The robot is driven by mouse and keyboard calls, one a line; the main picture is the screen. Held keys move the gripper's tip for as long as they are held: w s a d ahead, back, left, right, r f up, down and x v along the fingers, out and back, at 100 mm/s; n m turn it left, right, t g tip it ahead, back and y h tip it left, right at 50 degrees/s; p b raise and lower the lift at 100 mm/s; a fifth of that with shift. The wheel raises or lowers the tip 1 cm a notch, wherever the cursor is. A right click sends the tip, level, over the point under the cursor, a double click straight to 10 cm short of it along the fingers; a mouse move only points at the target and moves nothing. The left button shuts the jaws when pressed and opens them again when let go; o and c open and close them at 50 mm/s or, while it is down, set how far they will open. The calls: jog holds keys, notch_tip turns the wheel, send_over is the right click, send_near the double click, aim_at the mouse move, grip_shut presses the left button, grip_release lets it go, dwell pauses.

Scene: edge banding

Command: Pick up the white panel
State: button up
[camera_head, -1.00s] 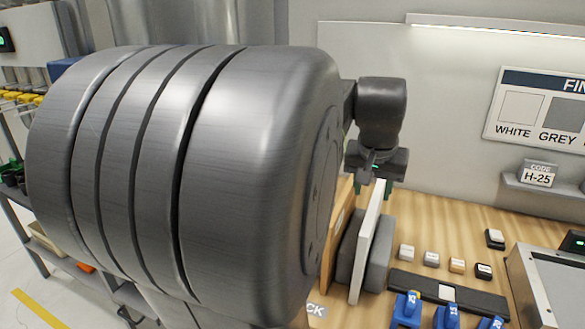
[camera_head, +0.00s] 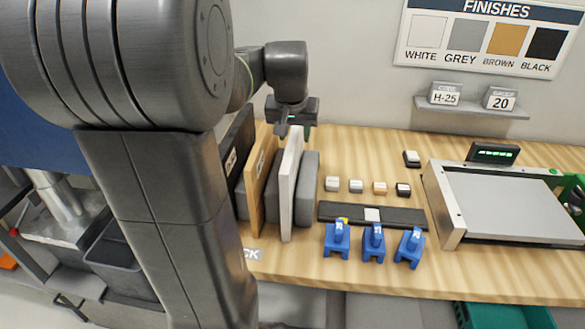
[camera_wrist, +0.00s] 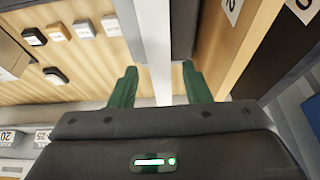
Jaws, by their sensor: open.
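The white panel (camera_head: 290,184) stands upright on edge on the wooden bench, between grey padded blocks, one (camera_head: 307,188) on its right. In the wrist view the white panel's edge (camera_wrist: 156,45) runs up the middle. My gripper (camera_wrist: 157,82) is open, with one green finger on each side of the panel edge and a visible gap to it. In the head view my gripper (camera_head: 294,130) is at the top far end of the panel. Part of that end is hidden behind the gripper.
A brown panel (camera_head: 257,188) and a dark panel (camera_head: 238,155) stand left of the white one. Small colour samples (camera_head: 356,186), a dark strip (camera_head: 410,217) and blue clamps (camera_head: 373,243) lie to the right. A metal-framed machine (camera_head: 510,205) stands farther right.

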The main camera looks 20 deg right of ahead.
jog(key=x, duration=0.3)
jog(key=shift+w+f, duration=0.1)
jog(key=shift+f, duration=0.1)
jog(key=shift+c, duration=0.2)
grip_shut()
jog(key=shift+r, duration=0.15)
dwell(0.9)
